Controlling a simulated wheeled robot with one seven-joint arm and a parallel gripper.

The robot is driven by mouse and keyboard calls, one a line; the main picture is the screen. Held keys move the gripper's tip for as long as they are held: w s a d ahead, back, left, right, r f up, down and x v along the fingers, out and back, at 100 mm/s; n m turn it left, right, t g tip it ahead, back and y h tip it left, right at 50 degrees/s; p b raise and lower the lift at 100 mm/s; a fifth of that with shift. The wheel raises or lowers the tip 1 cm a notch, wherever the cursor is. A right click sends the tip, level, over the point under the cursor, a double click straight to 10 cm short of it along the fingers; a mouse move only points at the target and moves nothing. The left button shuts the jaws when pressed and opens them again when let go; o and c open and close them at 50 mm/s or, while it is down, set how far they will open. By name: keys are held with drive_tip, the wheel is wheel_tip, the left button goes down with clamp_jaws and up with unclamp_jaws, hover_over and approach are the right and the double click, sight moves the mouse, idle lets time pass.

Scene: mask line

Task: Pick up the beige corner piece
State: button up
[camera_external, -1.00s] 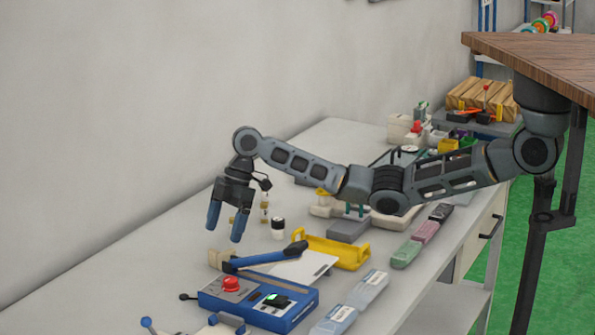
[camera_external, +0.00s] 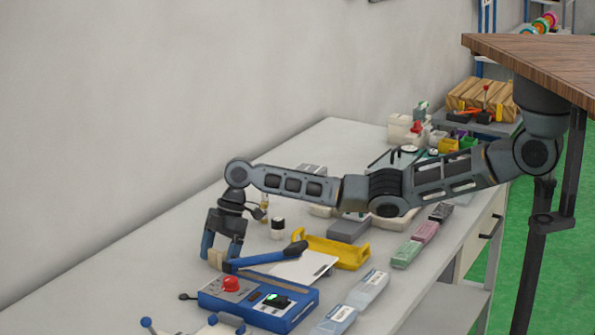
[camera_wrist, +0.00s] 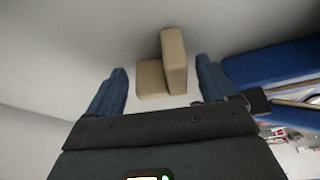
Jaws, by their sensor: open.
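The beige corner piece (camera_wrist: 174,62) is L-shaped, with one upright plate and one lower block. In the wrist view it lies ahead of my gripper (camera_wrist: 162,85), between the lines of the two blue fingers. In the external view the corner piece (camera_external: 217,259) is partly hidden by the fingers, on the table beside the blue-handled lever. My gripper (camera_external: 220,252) is open and points down, with its fingertips at the height of the piece. The fingers are around or just above it; I cannot tell whether they touch it.
A blue box with a red button (camera_external: 258,300) and its blue lever (camera_external: 266,257) stand close in front and right of the piece. A yellow tray (camera_external: 340,252) and a white sheet (camera_external: 300,268) lie to the right. The table (camera_external: 120,285) is bare to the left.

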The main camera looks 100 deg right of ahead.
drive_tip(key=shift+c, duration=0.3)
drive_tip(key=c, duration=1)
